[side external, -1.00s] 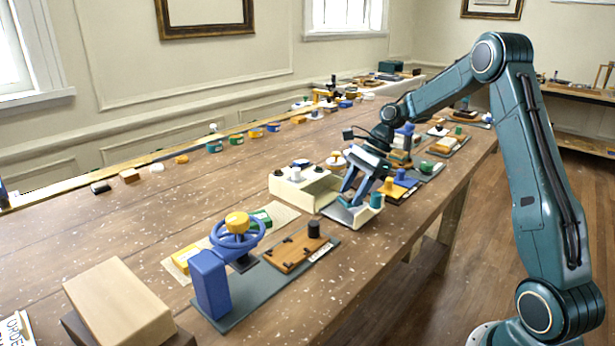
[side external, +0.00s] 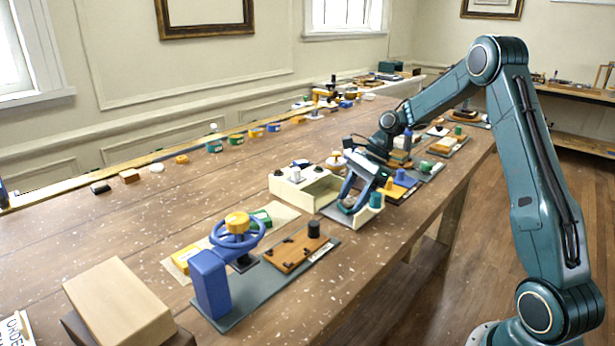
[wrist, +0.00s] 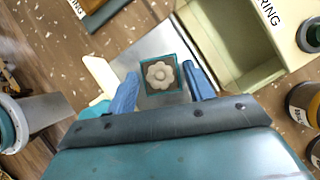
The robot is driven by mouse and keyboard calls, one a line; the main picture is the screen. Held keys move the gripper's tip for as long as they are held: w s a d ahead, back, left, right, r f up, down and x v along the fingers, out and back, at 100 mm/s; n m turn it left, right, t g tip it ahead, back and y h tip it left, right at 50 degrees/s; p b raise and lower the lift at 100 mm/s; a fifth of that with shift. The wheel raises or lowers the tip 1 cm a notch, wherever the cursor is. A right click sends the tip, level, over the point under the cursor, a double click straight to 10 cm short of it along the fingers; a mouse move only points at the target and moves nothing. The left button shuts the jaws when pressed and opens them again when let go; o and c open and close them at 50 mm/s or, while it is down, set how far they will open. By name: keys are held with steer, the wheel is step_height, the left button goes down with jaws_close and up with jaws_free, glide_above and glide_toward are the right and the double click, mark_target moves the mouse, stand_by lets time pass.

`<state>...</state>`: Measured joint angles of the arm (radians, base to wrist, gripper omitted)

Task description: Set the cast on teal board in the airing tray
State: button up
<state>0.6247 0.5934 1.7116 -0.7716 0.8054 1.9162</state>
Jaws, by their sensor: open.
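The cast on teal board is a pale flower-shaped cast (wrist: 160,74) on a small square teal board (wrist: 147,90). It sits over a silvery plate (wrist: 150,46) beside a cream tray (wrist: 245,78). A label on the tray ends in "RING"; the rest is cut off. In the side view the tray (side external: 313,195) is left of my gripper (side external: 347,203), and the cast shows only small between the fingers. In the wrist view my gripper (wrist: 161,88) is open, with its blue fingers on either side of the board. I cannot tell whether they touch it.
A teal cylinder (side external: 376,200) stands close to the right of my gripper. A blue handwheel (side external: 238,238) and an orange-brown board (side external: 295,251) are nearer the camera. Yellow and blue parts (side external: 402,180) stand behind.

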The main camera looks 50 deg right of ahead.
steer(key=shift+r, duration=0.15)
steer(key=v, duration=1.2)
steer(key=shift+a, duration=0.1)
stand_by(0.5)
steer(key=s+a+r+n+h, duration=0.1)
steer(key=s+a+r+n, duration=0.15)
steer(key=a+n, duration=0.2)
steer(key=s+a+r+n+t+h, duration=0.1)
steer(key=s+a+r+n, duration=0.15)
steer(key=a, duration=0.35)
steer(key=s+a+r+n+h, duration=0.1)
steer(key=s+a+r+n, duration=0.1)
steer(key=a+r+n, duration=0.3)
steer(key=s+a+f+n+t+h, duration=0.1)
steer(key=s+a+f+n, duration=0.1)
steer(key=s+n, duration=0.3)
steer(key=s+a+f+n+t+h, duration=0.1)
steer(key=s+f+n, duration=0.3)
steer(key=s, duration=0.8)
steer(key=shift+s+a+n+h, duration=0.15)
steer(key=shift+a+n+h, duration=0.15)
steer(key=shift+a+n, duration=0.45)
